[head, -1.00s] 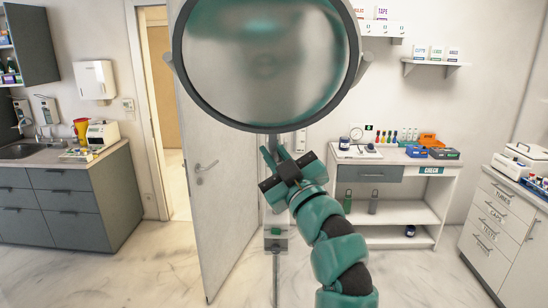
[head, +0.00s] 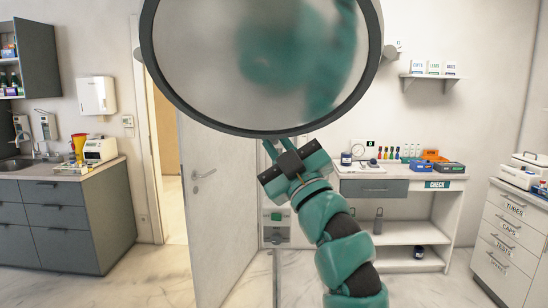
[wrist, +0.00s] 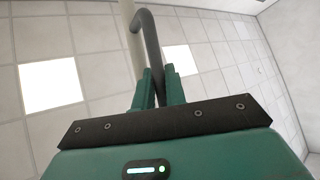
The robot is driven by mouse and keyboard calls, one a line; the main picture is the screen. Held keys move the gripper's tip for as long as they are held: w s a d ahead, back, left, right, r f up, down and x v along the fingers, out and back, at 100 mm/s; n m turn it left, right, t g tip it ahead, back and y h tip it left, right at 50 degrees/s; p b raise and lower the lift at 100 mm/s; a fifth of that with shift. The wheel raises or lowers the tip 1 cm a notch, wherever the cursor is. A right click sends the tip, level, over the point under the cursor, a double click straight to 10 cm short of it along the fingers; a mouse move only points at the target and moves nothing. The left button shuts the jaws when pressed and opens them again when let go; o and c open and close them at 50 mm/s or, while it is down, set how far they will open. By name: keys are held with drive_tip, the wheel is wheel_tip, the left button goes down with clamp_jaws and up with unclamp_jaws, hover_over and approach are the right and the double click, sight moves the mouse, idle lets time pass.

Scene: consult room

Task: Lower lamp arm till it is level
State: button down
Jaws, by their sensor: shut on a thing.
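The lamp's round head (head: 262,127) fills the top middle of the head view, a frosted disc in a dark ring with a blurred green shape on it. My gripper (head: 270,150) is just under the ring's lower edge, its fingertips partly hidden there. In the wrist view my gripper (wrist: 157,78) is shut on a dark grey curved bar (wrist: 148,40), which passes between the green fingers and hooks over at the top. A pale straight pole (wrist: 129,30) runs beside it. The lamp arm's full length and tilt are hidden in the head view.
A door (head: 215,220) stands ajar behind my arm. A grey cabinet with a sink (head: 70,225) is at left. A white bench (head: 400,205) with bottles and trays stands behind at right, and a drawer unit (head: 505,240) at far right. Marble floor between is clear.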

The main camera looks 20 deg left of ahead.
wheel_tip(320, 180, down, 7)
drive_tip(key=n+g+y+b, duration=0.1)
drive_tip(key=n+y+b, duration=0.2)
drive_tip(key=b, duration=1.3)
drive_tip(key=shift+w+r+n+g+y, duration=0.15)
drive_tip(key=shift+w+n+g+y, duration=0.15)
drive_tip(key=shift+n+g+y, duration=0.15)
drive_tip(key=shift+a+n+b, duration=0.2)
drive_tip(key=shift+n+b, duration=0.05)
drive_tip(key=shift+b, duration=0.4)
drive_tip(key=c, duration=1.5)
unclamp_jaws()
drive_tip(key=shift+w, duration=0.1)
drive_tip(key=shift+o, duration=0.2)
drive_tip(key=shift+d, duration=0.1)
drive_tip(key=v, duration=1.7)
drive_tip(key=shift+d, duration=0.15)
